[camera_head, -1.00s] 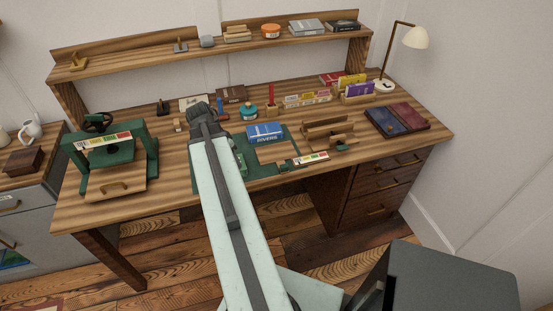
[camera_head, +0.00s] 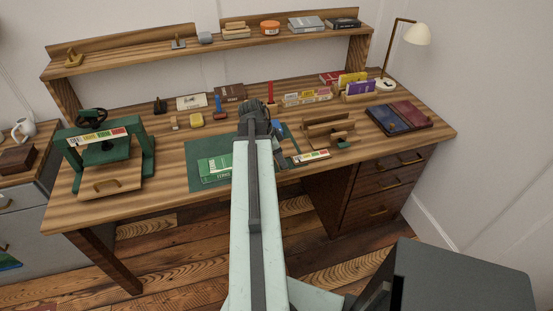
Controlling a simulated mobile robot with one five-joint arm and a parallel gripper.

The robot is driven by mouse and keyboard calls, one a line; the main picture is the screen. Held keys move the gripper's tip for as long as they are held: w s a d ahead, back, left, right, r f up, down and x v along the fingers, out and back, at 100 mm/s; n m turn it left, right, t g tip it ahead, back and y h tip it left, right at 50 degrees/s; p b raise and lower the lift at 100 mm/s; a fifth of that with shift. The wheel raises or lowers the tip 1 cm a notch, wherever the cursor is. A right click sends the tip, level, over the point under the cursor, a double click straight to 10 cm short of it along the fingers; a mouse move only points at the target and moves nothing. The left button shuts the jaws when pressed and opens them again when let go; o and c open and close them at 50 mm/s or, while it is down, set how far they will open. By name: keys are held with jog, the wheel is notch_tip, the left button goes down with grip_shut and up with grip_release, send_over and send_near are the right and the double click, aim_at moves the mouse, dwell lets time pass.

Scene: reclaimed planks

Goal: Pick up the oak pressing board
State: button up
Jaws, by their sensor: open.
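My gripper (camera_head: 256,118) is over the bench, right of the middle of the green mat. I see it from behind; its fingertips are hard to make out, and it is open. A flat tan wooden board, likely the oak pressing board, showed on the mat a second ago just below a blue book. My arm now hides nearly all of that spot. Only an edge of the blue book (camera_head: 278,127) shows right of my gripper. I cannot tell how far my gripper is above the board.
A green book (camera_head: 214,168) lies on the left of the mat (camera_head: 198,184). A green press (camera_head: 103,150) with a handled wooden board stands at the left. Wooden racks (camera_head: 328,127) stand right of my arm. A raised shelf (camera_head: 120,55) runs along the back.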

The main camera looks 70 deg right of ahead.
jog(key=b+x, duration=0.2)
jog(key=x, duration=0.1)
jog(key=shift+w+f, duration=0.1)
jog(key=shift+f, duration=0.15)
jog(key=shift+r, duration=0.15)
grip_shut()
notch_tip(320, 180, up, 10)
jog(key=p, duration=1)
jog(key=shift+d, duration=0.1)
